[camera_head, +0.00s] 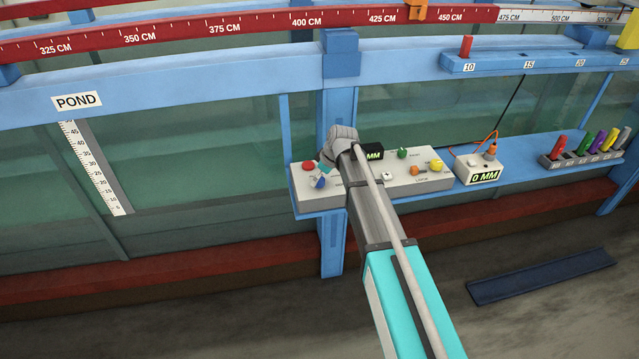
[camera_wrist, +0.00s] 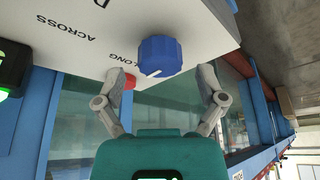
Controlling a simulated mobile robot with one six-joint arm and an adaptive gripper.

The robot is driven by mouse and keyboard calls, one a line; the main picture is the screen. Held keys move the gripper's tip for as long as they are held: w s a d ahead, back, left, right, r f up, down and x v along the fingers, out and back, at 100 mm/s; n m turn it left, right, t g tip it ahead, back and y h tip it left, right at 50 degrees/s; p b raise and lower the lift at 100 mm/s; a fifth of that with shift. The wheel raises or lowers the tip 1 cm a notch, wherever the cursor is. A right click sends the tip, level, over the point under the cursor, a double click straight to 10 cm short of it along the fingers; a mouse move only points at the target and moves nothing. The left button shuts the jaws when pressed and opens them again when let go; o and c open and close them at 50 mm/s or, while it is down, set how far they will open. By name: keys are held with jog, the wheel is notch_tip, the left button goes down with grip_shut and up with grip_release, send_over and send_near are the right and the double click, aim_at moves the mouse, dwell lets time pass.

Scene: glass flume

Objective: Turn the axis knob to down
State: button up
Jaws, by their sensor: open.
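The axis knob is a blue ridged knob (camera_wrist: 160,56) on the face of a white control box (camera_wrist: 60,22). In the head view the blue knob (camera_head: 320,182) shows at the box's left end, partly hidden by my gripper (camera_head: 324,166).
A red button (camera_wrist: 129,82) sits beside my left finger. A black display (camera_head: 373,152), green button (camera_head: 402,153), orange knob (camera_head: 414,171) and yellow knob (camera_head: 436,166) are farther right. Another meter box (camera_head: 475,166) stands on the blue shelf. A blue post (camera_head: 338,105) rises behind the box.

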jog(key=shift+w+a+f, duration=0.1)
jog(key=shift+a+f, duration=0.05)
jog(key=shift+f, duration=0.25)
jog(key=shift+c, duration=0.2)
jog(key=c, duration=1.1)
